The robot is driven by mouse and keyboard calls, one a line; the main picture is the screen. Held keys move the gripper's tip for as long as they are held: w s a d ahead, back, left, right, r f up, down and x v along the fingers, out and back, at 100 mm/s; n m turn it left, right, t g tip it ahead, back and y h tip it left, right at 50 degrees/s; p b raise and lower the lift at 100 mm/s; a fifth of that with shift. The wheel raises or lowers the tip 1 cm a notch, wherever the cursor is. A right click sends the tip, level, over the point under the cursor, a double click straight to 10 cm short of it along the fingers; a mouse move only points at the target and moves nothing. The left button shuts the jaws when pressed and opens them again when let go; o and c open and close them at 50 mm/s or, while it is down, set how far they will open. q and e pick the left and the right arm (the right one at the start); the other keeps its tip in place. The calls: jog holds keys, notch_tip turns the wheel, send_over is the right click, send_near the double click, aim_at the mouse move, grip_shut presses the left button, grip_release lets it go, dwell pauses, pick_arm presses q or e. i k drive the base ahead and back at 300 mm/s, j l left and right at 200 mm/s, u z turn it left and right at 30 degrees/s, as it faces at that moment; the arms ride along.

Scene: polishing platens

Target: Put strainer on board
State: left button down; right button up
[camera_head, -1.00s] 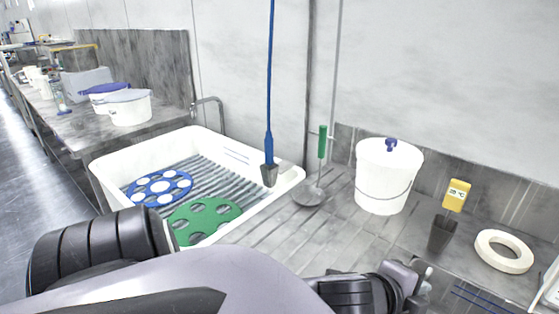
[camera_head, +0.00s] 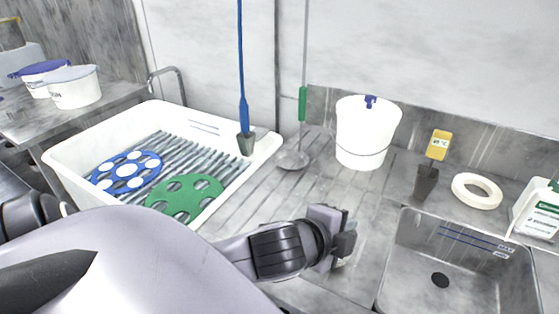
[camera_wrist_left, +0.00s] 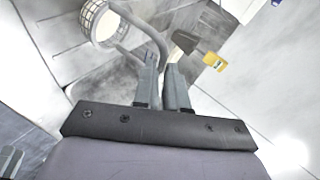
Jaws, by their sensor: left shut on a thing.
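My left gripper (camera_head: 341,240) is low over the front of the steel counter, left of the sink. In the left wrist view its fingers (camera_wrist_left: 163,72) are closed around a grey curved handle. The handle appears to belong to the strainer (camera_wrist_left: 101,23), a pale round mesh basket just beyond the fingertips. In the head view the strainer is mostly hidden behind the gripper. The board, a grooved steel drainboard (camera_head: 272,205), lies between the white tray and the sink. Whether the strainer touches the counter cannot be told. My right gripper is not in view.
A white tray (camera_head: 82,150) with blue and green discs stands left. A ladle (camera_head: 292,159) and white bucket (camera_head: 362,135) stand at the back. A yellow-handled dark tool (camera_head: 427,180), white ring (camera_head: 477,191) and bottle (camera_head: 537,208) are right, behind the sink (camera_head: 462,262).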

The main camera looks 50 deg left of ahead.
aim_at(278, 218)
jog(key=k+j+u, duration=0.1)
jog(key=j, duration=0.2)
jog(key=k+j+u, duration=0.25)
jog(key=j, duration=0.35)
jog(key=k+j+u, duration=0.1)
jog(key=k+j, duration=0.1)
jog(key=j, duration=0.1)
